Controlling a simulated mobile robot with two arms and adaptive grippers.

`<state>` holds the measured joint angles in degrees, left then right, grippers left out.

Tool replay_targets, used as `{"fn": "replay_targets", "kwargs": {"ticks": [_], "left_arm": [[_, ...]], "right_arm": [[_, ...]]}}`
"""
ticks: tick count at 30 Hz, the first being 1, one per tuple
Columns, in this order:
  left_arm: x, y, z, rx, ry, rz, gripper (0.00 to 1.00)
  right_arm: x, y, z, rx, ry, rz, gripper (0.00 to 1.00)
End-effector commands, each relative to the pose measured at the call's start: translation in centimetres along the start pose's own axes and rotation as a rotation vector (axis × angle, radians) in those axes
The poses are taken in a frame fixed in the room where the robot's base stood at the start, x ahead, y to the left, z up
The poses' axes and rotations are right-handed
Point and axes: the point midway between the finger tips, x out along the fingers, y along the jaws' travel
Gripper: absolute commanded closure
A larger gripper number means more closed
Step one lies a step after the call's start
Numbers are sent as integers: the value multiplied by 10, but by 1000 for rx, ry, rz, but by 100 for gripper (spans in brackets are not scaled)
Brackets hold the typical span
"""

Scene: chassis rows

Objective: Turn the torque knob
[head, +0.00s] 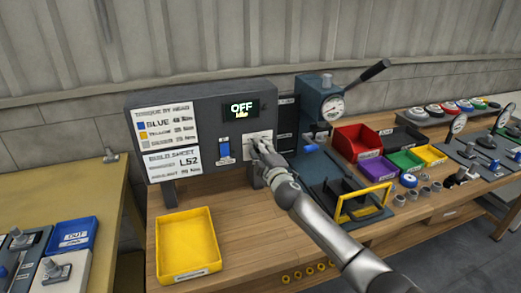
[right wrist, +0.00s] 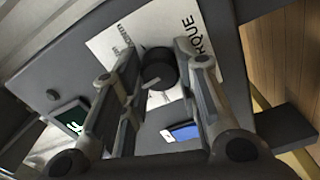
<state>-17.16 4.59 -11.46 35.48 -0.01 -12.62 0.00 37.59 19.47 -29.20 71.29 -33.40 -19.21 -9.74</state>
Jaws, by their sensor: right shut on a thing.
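The grey control panel (head: 185,108) stands on the wooden bench, with a green-lit display (head: 240,109) reading OFF. The dark round torque knob (right wrist: 158,70) sits on a white label plate (head: 266,135) below the display. In the right wrist view the label's letters "RQUE" show beside the knob. My right gripper (head: 257,147) reaches the plate from the front right. My left gripper is not in view.
A blue switch (head: 225,148) is left of the plate. An empty yellow tray (head: 187,243) lies in front of the panel. A gauge press (head: 322,105) with a lever, red (head: 352,140) and other coloured bins, and a yellow-framed stand (head: 362,203) are to the right.

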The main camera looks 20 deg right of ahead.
Motion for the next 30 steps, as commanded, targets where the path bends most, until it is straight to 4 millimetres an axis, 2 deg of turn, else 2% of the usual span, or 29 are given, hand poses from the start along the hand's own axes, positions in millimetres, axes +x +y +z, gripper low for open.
{"fn": "replay_targets", "kwargs": {"ticks": [30], "left_arm": [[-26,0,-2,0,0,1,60]], "right_arm": [[0,-3,0,-940,2,-4,94]]}}
